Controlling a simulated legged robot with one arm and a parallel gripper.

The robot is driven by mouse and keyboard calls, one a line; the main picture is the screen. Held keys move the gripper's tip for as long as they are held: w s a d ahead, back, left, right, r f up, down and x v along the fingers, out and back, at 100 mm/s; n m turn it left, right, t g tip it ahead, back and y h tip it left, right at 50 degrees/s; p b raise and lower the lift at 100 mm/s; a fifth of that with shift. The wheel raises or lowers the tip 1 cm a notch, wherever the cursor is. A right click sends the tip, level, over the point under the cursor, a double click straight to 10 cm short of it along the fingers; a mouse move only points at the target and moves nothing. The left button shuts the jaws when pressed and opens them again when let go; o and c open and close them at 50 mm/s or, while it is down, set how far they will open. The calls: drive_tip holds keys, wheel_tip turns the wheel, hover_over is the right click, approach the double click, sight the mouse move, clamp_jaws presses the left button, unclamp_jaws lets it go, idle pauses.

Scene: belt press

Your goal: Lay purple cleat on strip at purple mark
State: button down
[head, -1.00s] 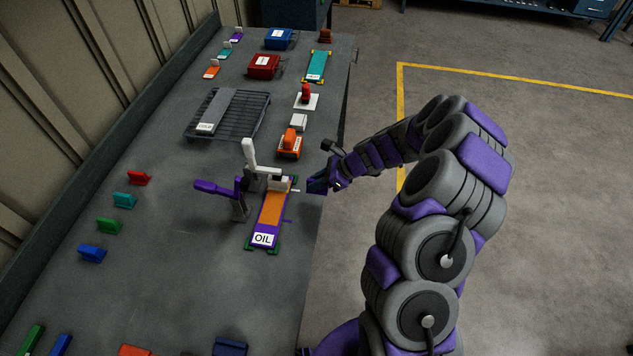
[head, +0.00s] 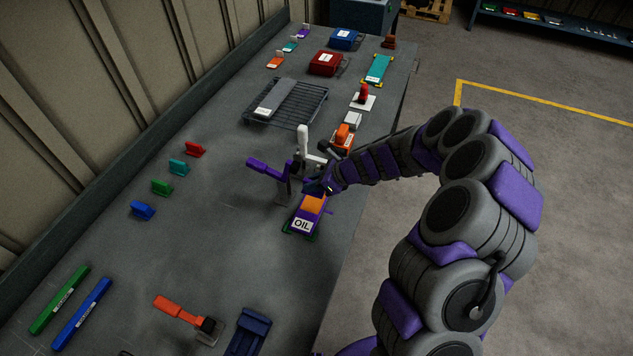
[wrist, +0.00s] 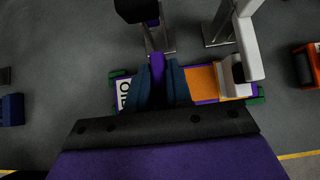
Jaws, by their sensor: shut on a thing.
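The orange strip (head: 313,204) lies on a purple-edged base with a white "OIL" label (head: 302,224) at its near end. It also shows in the wrist view (wrist: 203,80). My gripper (head: 322,187) is over the strip, between the label and the white-and-grey press (head: 303,143). In the wrist view, its dark blue fingers (wrist: 160,85) are shut on a narrow purple piece, which looks like the purple cleat (wrist: 157,66). The fingers hide part of the strip. A thin purple mark (head: 331,212) sticks out at the strip's right side. I cannot tell whether the cleat touches the strip.
A purple-handled clamp (head: 268,171) stands close left of my gripper. Red, teal, green and blue pieces (head: 162,187) line the left. An orange-handled tool (head: 182,313) and navy holder (head: 248,332) lie near. A wire rack (head: 295,105) is farther back.

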sight(311, 204)
drive_tip(key=shift+a+p, duration=0.35)
drive_tip(key=shift+a, duration=0.15)
drive_tip(key=shift+a+f+b, duration=0.2)
drive_tip(key=shift+f+b, duration=0.15)
drive_tip(key=shift+f, duration=0.35)
drive_tip(key=shift+d+f+b, duration=0.3)
drive_tip(key=shift+f+b, duration=0.05)
drive_tip(key=shift+f, duration=0.35)
drive_tip(key=shift+d+f+b, duration=0.3)
drive_tip(key=shift+f+b, duration=0.05)
drive_tip(key=shift+f, duration=0.35)
drive_tip(key=shift+f+b, duration=0.3)
drive_tip(key=shift+f, duration=0.3)
drive_tip(key=shift+a+f, duration=0.25)
drive_tip(key=shift+a, duration=0.2)
drive_tip(key=shift+d, duration=0.3)
drive_tip(key=shift+a, duration=0.25)
drive_tip(key=shift+f, duration=0.55)
drive_tip(key=c, duration=1)
unclamp_jaws()
